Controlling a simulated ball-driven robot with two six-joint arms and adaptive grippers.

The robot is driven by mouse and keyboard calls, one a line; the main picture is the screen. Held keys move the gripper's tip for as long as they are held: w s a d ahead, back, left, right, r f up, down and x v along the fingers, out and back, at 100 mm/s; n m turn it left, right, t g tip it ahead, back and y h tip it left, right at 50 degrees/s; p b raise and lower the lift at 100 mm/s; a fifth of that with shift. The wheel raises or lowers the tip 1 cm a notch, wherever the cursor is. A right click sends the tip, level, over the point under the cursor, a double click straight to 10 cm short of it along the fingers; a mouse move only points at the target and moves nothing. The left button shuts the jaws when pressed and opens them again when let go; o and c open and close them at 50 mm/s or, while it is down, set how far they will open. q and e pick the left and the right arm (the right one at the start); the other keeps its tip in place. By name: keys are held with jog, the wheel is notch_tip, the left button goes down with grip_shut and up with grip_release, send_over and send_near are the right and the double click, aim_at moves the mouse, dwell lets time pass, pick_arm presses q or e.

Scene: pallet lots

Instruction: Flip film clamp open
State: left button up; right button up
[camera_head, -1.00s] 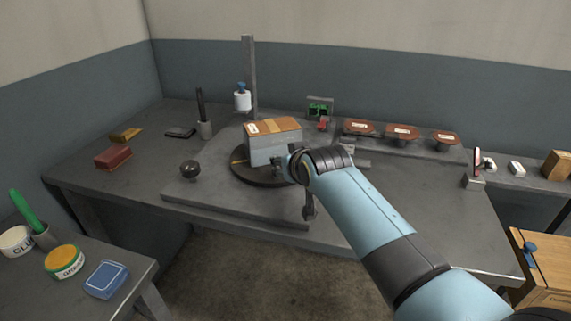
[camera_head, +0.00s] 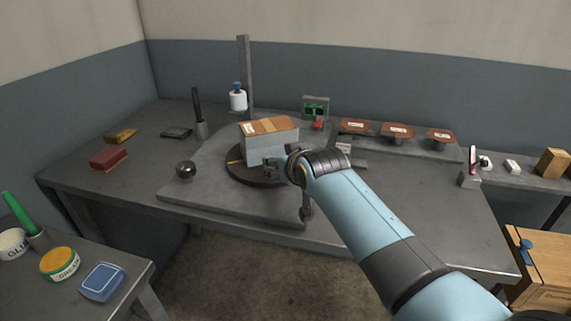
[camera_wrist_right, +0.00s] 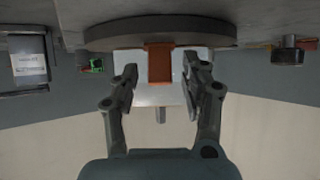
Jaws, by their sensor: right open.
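A carton (camera_head: 262,150) with a brown top and pale sides stands on the dark round turntable (camera_head: 240,175). My right gripper (camera_head: 271,167) is open at the carton's near side, low by the turntable. In the right wrist view, its two spread fingers (camera_wrist_right: 160,78) frame the carton's pale face (camera_wrist_right: 150,95), which has an orange-brown strip (camera_wrist_right: 159,62) in the middle. The turntable rim (camera_wrist_right: 160,32) runs across the top of that view. I cannot pick out the film clamp for certain. A white roll (camera_head: 238,100) with a blue top sits at the mast. My left gripper is out of view.
The mast (camera_head: 246,75) rises behind the turntable. Several brown-topped pieces stand on the back ledge (camera_head: 435,150). A dark ball knob (camera_head: 186,170) is at the front left.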

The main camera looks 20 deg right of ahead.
jog(key=v, duration=1.2)
jog(key=s+d+f+g, duration=0.1)
jog(key=s+d+g, duration=0.2)
jog(key=s, duration=0.7)
jog(key=s+d+f+g+h, duration=0.1)
jog(key=s+d+f+g, duration=0.15)
jog(key=s, duration=0.75)
jog(key=s+d+g, duration=0.2)
jog(key=s+g, duration=0.1)
jog(key=s, duration=0.7)
notch_tip(320, 180, down, 28)
jog(key=d+g+b, duration=0.1)
jog(key=d+b, duration=0.2)
jog(key=b, duration=0.1)
jog(key=s+f+g+b, duration=0.1)
jog(key=s+f+b, duration=0.3)
jog(key=s+f, duration=1.6)
notch_tip(320, 180, down, 3)
jog(key=shift+d+r+g, duration=0.15)
jog(key=shift+d+g, duration=0.2)
jog(key=shift+d, duration=0.05)
